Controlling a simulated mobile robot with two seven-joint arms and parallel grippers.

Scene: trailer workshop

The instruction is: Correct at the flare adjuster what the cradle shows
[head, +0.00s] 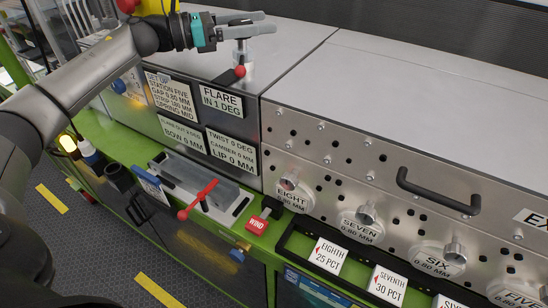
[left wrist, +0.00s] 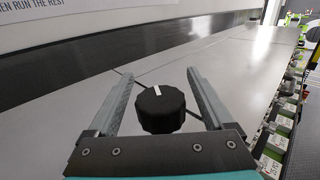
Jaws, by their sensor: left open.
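A black ribbed knob (left wrist: 160,112) with a white mark on top sits between the fingers of my left gripper (left wrist: 160,76) in the left wrist view. Both fingers are apart, with gaps beside the knob. In the head view my left gripper (head: 266,23) is at the top of a silver post (head: 238,62) on the grey housing; it covers most of the knob there. The plate below (head: 221,101) reads "FLARE IN 1 DEG". A grey channel-like fixture (head: 195,178), possibly the cradle, lies on the green bench. My right gripper is out of view.
More plates on the housing read twist 0 deg, camber 0 mm, lip 0 mm (head: 231,150). A red cross handle (head: 198,199) and a red "WIND" block (head: 258,223) are on the bench. A perforated steel panel (head: 400,190) with several round knobs and a black handle (head: 436,192) stands right.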

